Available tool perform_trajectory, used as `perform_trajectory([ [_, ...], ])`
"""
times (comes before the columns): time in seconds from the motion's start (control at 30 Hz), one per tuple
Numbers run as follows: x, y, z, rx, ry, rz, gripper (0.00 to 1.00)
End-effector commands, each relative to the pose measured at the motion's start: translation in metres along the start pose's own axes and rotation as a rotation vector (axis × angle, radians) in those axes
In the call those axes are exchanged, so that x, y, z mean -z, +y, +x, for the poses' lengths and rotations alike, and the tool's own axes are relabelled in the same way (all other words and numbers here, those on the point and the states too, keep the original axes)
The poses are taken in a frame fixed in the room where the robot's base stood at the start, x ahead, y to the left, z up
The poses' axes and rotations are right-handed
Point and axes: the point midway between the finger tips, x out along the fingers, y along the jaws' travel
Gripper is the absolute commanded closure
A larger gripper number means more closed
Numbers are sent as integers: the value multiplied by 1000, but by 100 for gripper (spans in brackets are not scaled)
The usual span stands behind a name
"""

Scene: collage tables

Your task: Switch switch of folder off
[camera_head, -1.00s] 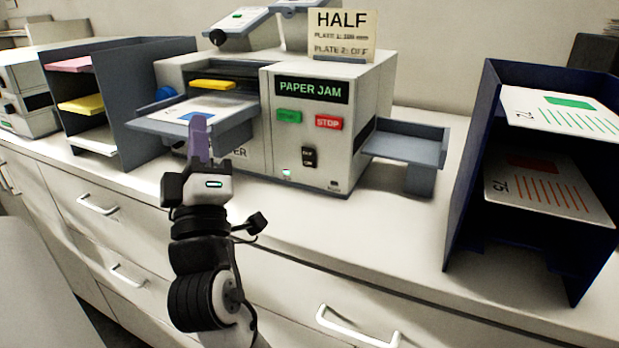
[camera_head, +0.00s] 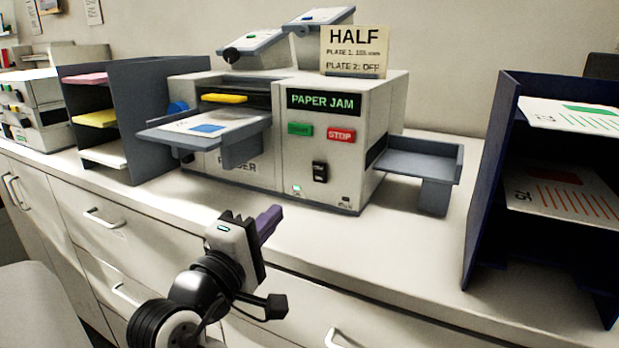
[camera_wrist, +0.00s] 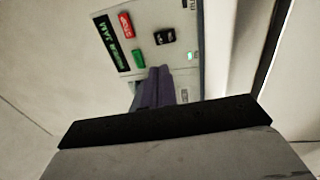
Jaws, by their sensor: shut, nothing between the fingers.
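The folder (camera_head: 260,178) is a pale grey machine on the counter with a "PAPER JAM" display. Its black rocker switch (camera_head: 320,172) sits low on the front panel, below the green and red STOP (camera_head: 341,135) buttons. The switch also shows in the wrist view (camera_wrist: 164,37); I cannot read its position. A small green light (camera_head: 297,190) glows at the panel's lower left. My gripper (camera_head: 270,222) has purple fingers, shut and empty, in front of and below the folder, apart from it. In the wrist view the fingers (camera_wrist: 160,88) point toward the panel.
A feed tray (camera_head: 205,133) with a printed sheet juts from the folder's left, and an empty output tray (camera_head: 425,160) from its right. A dark sorter (camera_head: 100,115) stands left, a navy rack (camera_head: 485,190) right. Counter in front of the folder is clear.

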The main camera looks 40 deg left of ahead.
Motion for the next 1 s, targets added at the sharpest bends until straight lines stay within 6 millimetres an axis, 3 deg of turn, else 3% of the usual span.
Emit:
perform_trajectory([
  [0.27, -1, 1, 25, 1, -3, -1, 100],
  [0.7, 0, 2, 114, 1, -1, -1, 100],
  [1.0, 0, 0, 140, -1, 1, 1, 100],
])
